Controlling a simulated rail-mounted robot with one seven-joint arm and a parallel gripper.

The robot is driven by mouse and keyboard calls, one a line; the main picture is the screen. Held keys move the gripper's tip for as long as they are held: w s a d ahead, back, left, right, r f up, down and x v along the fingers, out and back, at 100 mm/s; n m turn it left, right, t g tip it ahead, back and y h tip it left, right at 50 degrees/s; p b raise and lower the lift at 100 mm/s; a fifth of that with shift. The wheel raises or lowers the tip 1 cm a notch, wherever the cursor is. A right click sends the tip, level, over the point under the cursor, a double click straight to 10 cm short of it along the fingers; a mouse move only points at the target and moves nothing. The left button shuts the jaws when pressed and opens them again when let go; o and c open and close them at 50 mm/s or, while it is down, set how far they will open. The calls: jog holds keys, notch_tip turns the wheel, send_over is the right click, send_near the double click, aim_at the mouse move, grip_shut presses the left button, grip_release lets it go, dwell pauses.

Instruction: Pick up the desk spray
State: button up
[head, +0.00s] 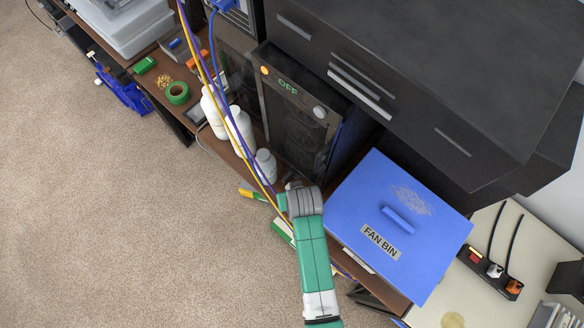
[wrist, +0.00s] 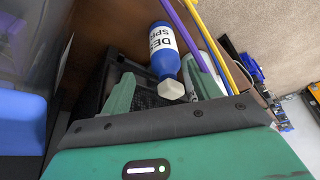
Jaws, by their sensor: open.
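The desk spray (wrist: 163,48) is a blue bottle with a white label and a pale faceted cap, seen in the wrist view. Part of its label lettering can be read. Its cap end points toward my gripper (wrist: 160,72). The green fingers are apart, one on each side of the cap end in the picture; I cannot tell how far beyond the tips the bottle lies. In the head view my gripper (head: 283,200) is over the shelf, left of the blue bin. I cannot make out the desk spray there.
Purple and yellow cables (head: 216,88) hang across the view, passing close to my gripper. White bottles (head: 238,130) stand along the shelf beside a black PC case (head: 295,125). A blue lidded fan bin (head: 360,195) is to the right. Carpet (head: 100,220) lies open at left.

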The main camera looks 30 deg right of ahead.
jog(key=x, duration=0.4)
jog(key=shift+w+a+f, duration=0.1)
jog(key=shift+w+a, duration=0.2)
jog(key=shift+a, duration=0.1)
jog(key=shift+w+d+f, duration=0.1)
jog(key=shift+w+f, duration=0.1)
jog(key=shift+f, duration=0.25)
jog(key=c, duration=1.1)
